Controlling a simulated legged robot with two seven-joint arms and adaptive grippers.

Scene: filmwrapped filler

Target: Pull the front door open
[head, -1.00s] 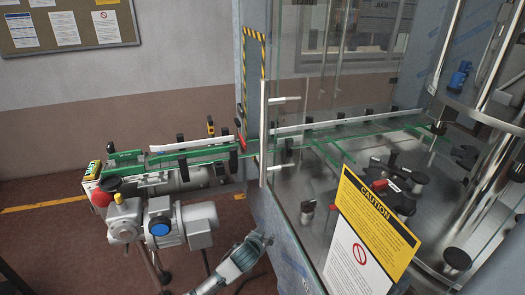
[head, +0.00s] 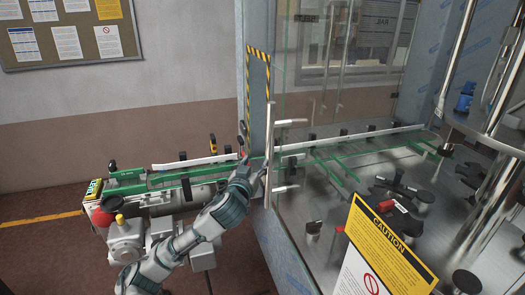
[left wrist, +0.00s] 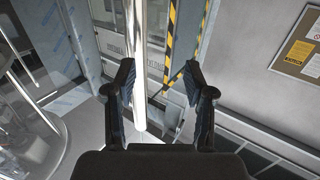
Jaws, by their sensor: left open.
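The front door (head: 332,95) is a clear glass panel on the machine cabinet and looks shut. Its handle (head: 269,160), a pale upright bar on short standoffs, is at the door's left edge in the head view. My left gripper (head: 255,167) is open at the lower part of the handle, just left of it. In the left wrist view the handle (left wrist: 139,60) stands between the spread fingers of my left gripper (left wrist: 160,78), closer to the left finger. I cannot tell whether a finger touches it. My right gripper is not in view.
A green-railed conveyor (head: 160,182) runs into the cabinet from the left, beside my left arm. A motor with a red knob (head: 112,203) sits below it. A yellow caution sign (head: 385,245) is on the cabinet front. Floor at lower left (head: 40,250) is clear.

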